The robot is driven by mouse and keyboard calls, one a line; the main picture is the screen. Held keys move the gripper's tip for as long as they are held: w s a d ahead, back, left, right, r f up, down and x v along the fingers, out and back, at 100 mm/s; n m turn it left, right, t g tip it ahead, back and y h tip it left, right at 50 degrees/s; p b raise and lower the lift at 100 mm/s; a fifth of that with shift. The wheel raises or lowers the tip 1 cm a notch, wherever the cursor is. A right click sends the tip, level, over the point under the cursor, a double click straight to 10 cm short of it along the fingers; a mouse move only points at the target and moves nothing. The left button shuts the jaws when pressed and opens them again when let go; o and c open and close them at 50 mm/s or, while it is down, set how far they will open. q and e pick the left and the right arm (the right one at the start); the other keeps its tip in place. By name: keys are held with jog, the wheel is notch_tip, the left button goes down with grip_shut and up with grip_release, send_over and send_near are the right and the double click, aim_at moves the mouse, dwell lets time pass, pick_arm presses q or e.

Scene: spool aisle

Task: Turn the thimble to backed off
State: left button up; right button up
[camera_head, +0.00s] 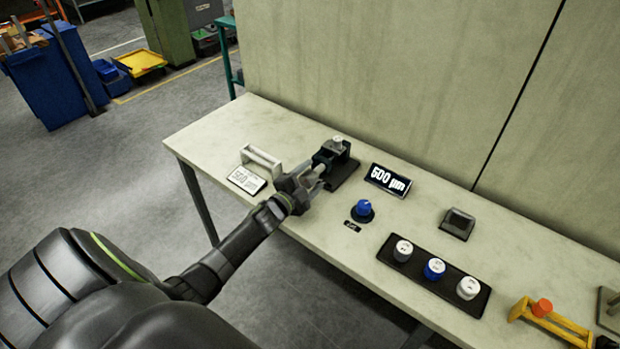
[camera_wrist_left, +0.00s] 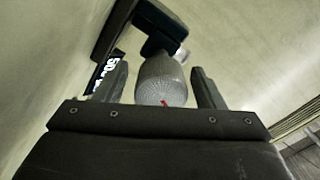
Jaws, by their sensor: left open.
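The thimble (camera_wrist_left: 162,80) is a grey knurled cylinder with a small red mark, seen in the left wrist view. It sits between the two fingers of my left gripper (camera_wrist_left: 160,88), which is open with a finger on each side of it. The dark micrometer frame (camera_wrist_left: 158,22) is beyond it. In the head view the micrometer (camera_head: 337,153) stands on a dark base on the bench, and my left gripper (camera_head: 310,178) reaches it from the lower left, hiding most of the thimble. A display (camera_head: 388,180) reads 500 µm. My right gripper is not in view.
The bench (camera_head: 250,120) also carries a white handle-shaped block (camera_head: 262,160), a white card (camera_head: 246,180), a blue knob (camera_head: 363,208), a dark tray (camera_head: 450,283) with three capped pieces, a grey block (camera_head: 458,222) and an orange-yellow tool (camera_head: 550,320). A wall panel stands behind.

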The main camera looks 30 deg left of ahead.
pick_arm(q)
jog(key=shift+s, duration=0.1)
jog(key=s+a+b, duration=0.1)
jog(key=s+b, duration=0.2)
jog(key=s, duration=1.4)
jog(key=shift+a, duration=0.15)
jog(key=shift+s, duration=0.1)
